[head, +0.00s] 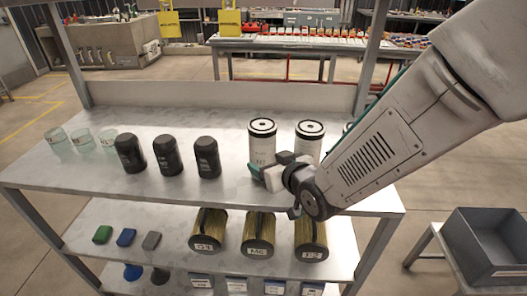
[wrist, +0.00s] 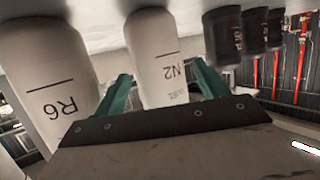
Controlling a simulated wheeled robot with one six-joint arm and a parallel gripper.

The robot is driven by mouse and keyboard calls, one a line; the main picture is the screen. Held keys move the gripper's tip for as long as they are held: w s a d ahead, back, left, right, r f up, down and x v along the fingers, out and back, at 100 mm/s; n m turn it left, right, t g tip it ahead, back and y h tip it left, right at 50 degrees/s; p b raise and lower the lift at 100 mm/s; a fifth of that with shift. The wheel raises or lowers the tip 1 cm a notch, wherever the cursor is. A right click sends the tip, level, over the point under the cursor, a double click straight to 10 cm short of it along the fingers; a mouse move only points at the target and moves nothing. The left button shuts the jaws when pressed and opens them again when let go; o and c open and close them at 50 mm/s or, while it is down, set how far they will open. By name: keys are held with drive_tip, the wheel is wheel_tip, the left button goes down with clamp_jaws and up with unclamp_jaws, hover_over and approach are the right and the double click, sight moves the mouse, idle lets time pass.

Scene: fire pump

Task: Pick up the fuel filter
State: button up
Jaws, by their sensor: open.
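A white cylindrical canister marked N2 (head: 262,138), with a black-ringed top, stands upright on the upper shelf. A second white canister (head: 309,135) stands to its right; its mark reads R6 in the wrist view (wrist: 62,95). No label says which is the fuel filter. My gripper (head: 268,170) is low in front of the N2 canister, its teal fingers open. In the wrist view, which is upside down, my gripper (wrist: 162,72) has the N2 canister (wrist: 158,55) between or just beyond its fingers. I cannot tell whether they touch it.
Several black canisters (head: 164,156) and glass jars (head: 81,140) stand left on the upper shelf (head: 150,195). My arm partly hides another white item at right. Brass-coloured cylinders (head: 258,234) lie on the shelf below. A grey bin (head: 490,250) stands at right.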

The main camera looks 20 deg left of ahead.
sight(262, 156)
drive_tip(key=x, duration=0.5)
drive_tip(key=shift+w, duration=0.2)
drive_tip(key=shift+r, duration=0.1)
drive_tip(key=c, duration=1.1)
